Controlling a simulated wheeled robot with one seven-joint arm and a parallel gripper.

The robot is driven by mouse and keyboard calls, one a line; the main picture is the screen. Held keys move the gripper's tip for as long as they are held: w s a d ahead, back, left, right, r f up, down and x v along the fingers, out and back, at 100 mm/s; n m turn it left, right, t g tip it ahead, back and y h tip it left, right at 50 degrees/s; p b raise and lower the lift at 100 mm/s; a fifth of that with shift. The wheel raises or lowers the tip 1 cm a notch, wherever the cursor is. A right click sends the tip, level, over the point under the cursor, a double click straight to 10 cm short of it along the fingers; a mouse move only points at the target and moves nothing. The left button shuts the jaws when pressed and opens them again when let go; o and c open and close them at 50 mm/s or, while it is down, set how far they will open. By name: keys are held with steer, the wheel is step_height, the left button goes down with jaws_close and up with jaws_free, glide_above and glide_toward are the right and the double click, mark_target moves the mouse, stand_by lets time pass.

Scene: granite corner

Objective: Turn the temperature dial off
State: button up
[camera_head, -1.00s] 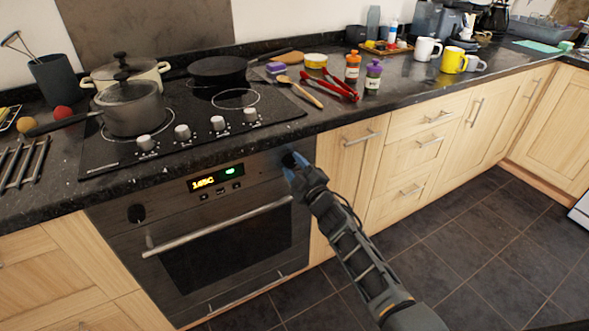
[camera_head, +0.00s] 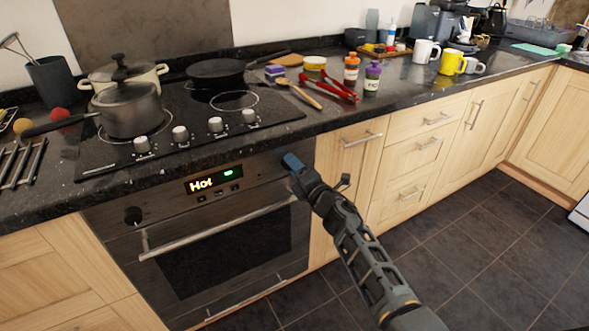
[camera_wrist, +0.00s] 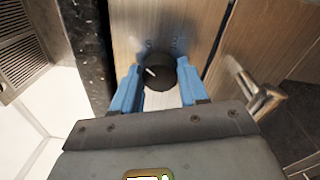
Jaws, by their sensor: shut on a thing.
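The temperature dial (camera_wrist: 157,75) is a round black knob with a white pointer mark, on the oven's front panel. In the wrist view my gripper (camera_wrist: 157,84) has its two blue fingers on either side of the dial, shut on it. In the head view my gripper (camera_head: 290,161) is at the right end of the oven (camera_head: 218,245) panel and hides the dial. The oven display (camera_head: 213,180) reads "Hot" with a green light beside it. A second black knob (camera_head: 133,216) sits at the left end of the panel.
The oven door handle (camera_head: 217,230) runs across the front below the panel. The hob above holds a grey saucepan (camera_head: 128,108), a cream pot (camera_head: 150,76) and a frying pan (camera_head: 216,73). Wooden drawers (camera_head: 413,160) stand to the right. The tiled floor in front is clear.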

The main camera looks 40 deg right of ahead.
steer(key=n, duration=0.3)
steer(key=shift+n, duration=2.5)
steer(key=shift+y, duration=0.3)
steer(key=o, duration=1.1)
steer(key=shift+r, duration=0.1)
steer(key=shift+c, duration=0.2)
steer(key=v, duration=0.8)
steer(key=shift+w, duration=0.1)
